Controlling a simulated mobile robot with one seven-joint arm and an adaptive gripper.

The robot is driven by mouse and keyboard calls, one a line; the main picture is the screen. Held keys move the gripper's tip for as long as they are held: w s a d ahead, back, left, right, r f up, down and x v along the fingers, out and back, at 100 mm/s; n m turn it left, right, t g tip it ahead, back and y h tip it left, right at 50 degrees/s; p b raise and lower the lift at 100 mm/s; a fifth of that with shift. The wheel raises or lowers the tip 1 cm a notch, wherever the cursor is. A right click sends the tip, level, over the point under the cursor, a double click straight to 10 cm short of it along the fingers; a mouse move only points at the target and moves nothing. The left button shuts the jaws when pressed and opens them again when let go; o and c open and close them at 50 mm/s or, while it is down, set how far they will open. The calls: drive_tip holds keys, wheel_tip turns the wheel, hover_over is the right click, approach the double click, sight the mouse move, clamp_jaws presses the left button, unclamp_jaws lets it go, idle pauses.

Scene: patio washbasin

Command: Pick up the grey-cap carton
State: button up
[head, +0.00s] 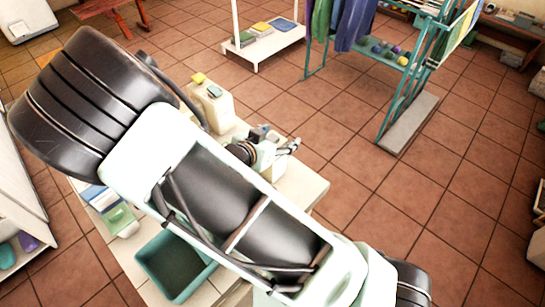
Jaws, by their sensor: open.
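A cream carton with a grey-blue cap (217,108) stands on the pale counter, behind my arm in the picture. A second cream carton with a yellow cap (199,79) stands close behind it and is partly hidden. My gripper (291,147) is small in the view, over the counter's right side, and appears apart from both cartons, to their lower right. It is open, and I see nothing held in it. Small dark and bluish shapes just behind the wrist are too small to tell apart. My arm hides much of the counter.
The pale counter (300,187) has a teal basin (172,262) at its front. Green and white items (118,218) lie at its left. A teal rack (408,85) with hanging cloths and a low white shelf (262,45) stand behind. The tiled floor between is clear.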

drive_tip(key=shift+x, duration=1)
drive_tip(key=c, duration=1.3)
drive_tip(key=shift+c, duration=0.3)
